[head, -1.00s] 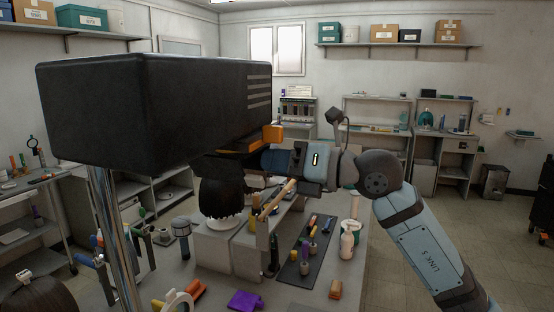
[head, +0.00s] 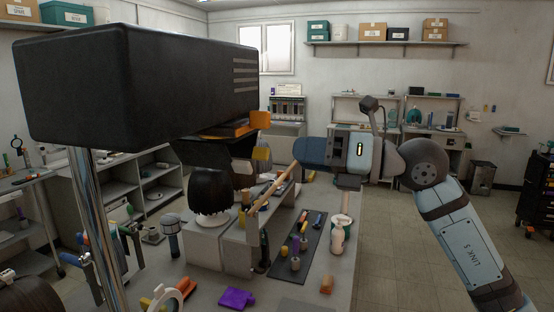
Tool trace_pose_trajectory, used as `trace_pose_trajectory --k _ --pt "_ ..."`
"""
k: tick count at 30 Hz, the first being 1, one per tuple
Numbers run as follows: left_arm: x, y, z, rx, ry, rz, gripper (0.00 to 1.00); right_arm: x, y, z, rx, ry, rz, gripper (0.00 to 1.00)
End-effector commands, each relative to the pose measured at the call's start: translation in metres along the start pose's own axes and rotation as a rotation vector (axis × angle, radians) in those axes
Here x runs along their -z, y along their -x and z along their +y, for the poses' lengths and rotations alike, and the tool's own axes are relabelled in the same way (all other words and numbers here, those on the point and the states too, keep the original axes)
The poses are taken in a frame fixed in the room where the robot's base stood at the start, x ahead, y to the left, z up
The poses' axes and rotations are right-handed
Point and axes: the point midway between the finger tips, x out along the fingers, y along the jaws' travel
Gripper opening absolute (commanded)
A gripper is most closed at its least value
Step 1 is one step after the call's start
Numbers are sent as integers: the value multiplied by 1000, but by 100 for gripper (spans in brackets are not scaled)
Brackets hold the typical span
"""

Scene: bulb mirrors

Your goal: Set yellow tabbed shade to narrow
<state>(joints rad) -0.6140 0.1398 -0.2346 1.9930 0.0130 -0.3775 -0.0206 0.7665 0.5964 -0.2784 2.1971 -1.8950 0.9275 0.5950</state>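A large black box (head: 135,88) on a metal post fills the upper left. Under its right end are dark, flap-like shades. An orange tab (head: 260,120) sticks out at the upper one. A yellow tab (head: 262,153) sticks out lower, at the edge of the dark yellow-tabbed shade (head: 205,152). How wide that shade is set I cannot tell. My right gripper (head: 300,151) is to the right of the yellow tab, with a visible gap between them in the picture. My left gripper is not in view.
Below is a bench with a black wig-like form (head: 211,190), a dark mat (head: 302,246) with small tools, a white bottle (head: 337,237) and a purple piece (head: 236,298). Shelving stands along the back wall. Open floor lies to the right.

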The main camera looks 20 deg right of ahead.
Motion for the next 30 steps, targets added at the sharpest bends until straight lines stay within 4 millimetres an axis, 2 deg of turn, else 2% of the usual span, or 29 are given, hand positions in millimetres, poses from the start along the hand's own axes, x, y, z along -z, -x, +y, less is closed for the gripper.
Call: trace_pose_trajectory --k 3,10,16,30 --pt "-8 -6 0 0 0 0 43 3 26 -2 3 2 -1 36" --pt "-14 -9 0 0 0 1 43 1 56 -1 1 2 -1 36" --pt "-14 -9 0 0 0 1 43 0 62 0 0 1 0 36" --pt "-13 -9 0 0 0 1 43 3 59 -1 -15 -17 2 36"
